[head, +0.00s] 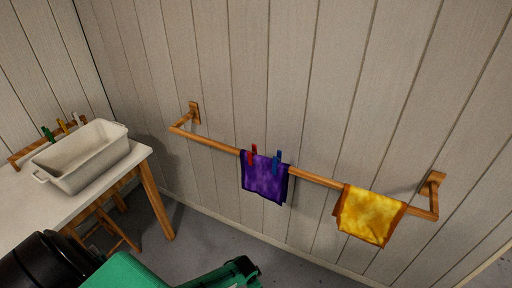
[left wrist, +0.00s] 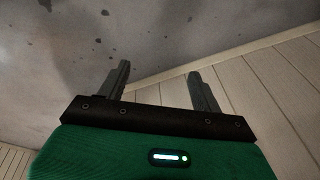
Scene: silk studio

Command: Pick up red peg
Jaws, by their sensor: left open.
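The red peg (head: 253,154) is clipped upright over the wooden rail (head: 213,143) at the top left of a purple cloth (head: 265,181). A blue peg (head: 277,161) is on the same cloth to its right. My left gripper shows in the left wrist view with its fingers apart and nothing between them (left wrist: 160,72). In the head view my green left arm is low at the bottom edge, below the purple cloth and apart from the red peg. Its fingertips are hard to make out there. My right gripper is not in view.
A yellow cloth (head: 369,215) hangs at the rail's right end. A white table (head: 62,203) at left bears a pale basin (head: 94,160). Behind it, a small wooden rack (head: 27,152) holds green (head: 47,133), yellow (head: 63,126) and white pegs. The panelled wall is close behind the rail.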

